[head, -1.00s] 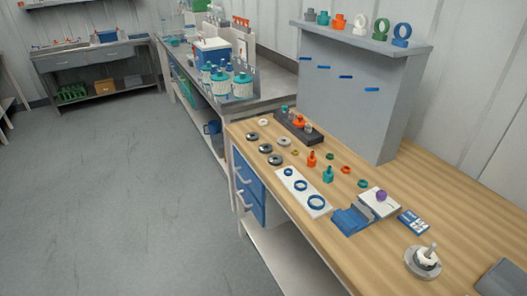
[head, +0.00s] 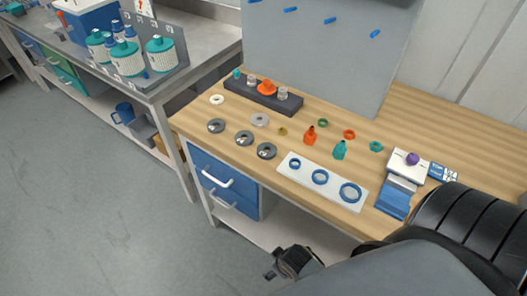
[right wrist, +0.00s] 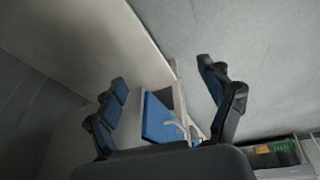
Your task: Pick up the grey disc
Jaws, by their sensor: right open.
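A light grey disc (head: 260,119) with a small centre hole lies flat on the wooden bench top in the head view. It sits behind a row of darker grey-black discs (head: 244,138) and in front of the dark rack. A paler, whitish disc (head: 217,99) lies to its left. My right gripper (head: 284,264) is low in front of the bench, well apart from the grey disc. In the right wrist view the right gripper (right wrist: 168,98) has its fingers spread and empty, with blue drawers beyond. My left gripper is not in view.
A dark rack (head: 263,96) stands behind the disc. A white plate (head: 332,195) with blue rings lies near the front edge. Blue drawers (head: 222,181) are under the bench.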

